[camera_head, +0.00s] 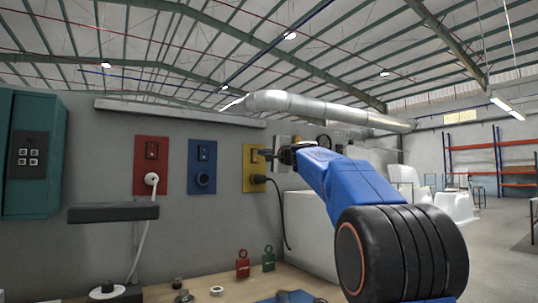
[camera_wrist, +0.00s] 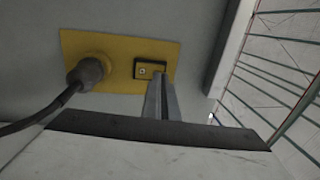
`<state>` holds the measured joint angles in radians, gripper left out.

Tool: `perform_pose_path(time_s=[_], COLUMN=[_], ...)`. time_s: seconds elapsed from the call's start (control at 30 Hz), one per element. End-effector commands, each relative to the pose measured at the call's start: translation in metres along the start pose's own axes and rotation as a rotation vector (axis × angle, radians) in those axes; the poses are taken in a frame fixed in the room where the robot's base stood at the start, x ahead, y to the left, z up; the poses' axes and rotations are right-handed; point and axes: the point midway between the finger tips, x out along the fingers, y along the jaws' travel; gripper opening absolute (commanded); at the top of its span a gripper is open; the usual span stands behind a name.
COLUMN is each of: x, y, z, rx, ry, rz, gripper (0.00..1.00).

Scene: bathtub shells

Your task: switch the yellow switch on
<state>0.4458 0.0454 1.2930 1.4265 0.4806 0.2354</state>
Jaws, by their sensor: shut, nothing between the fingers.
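The yellow switch panel (camera_head: 253,167) is on the grey wall, right of the blue panel. A dark plug with a black cable sits in its lower part. In the wrist view the yellow panel (camera_wrist: 113,58) shows the plug (camera_wrist: 86,74) on the left and the small switch (camera_wrist: 149,69) on the right, in a dark frame. My gripper (camera_head: 267,153) is shut and empty, in front of the yellow panel in the head view. In the wrist view its fingers (camera_wrist: 161,82) reach to just below the switch; whether they touch it I cannot tell.
A red panel (camera_head: 151,165) with a white plug and a blue panel (camera_head: 202,166) are on the wall to the left. A dark shelf (camera_head: 113,213) juts out at left. Red (camera_head: 242,265) and green (camera_head: 268,259) padlock-like tags stand on the bench below. A teal cabinet (camera_head: 33,150) is far left.

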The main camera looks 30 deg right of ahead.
Motion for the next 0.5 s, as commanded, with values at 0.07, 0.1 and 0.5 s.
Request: perform_pose_path(time_s=[0.07,0.1,0.5], x=[0.007,0.01,0.016], y=[0.0,0.001,0.0], z=[0.0,0.0,0.0], rx=[-0.001,-0.001,0.0], ry=[0.0,0.0,0.0], rz=[0.001,0.001,0.0], gripper=[0.0,0.0,0.0])
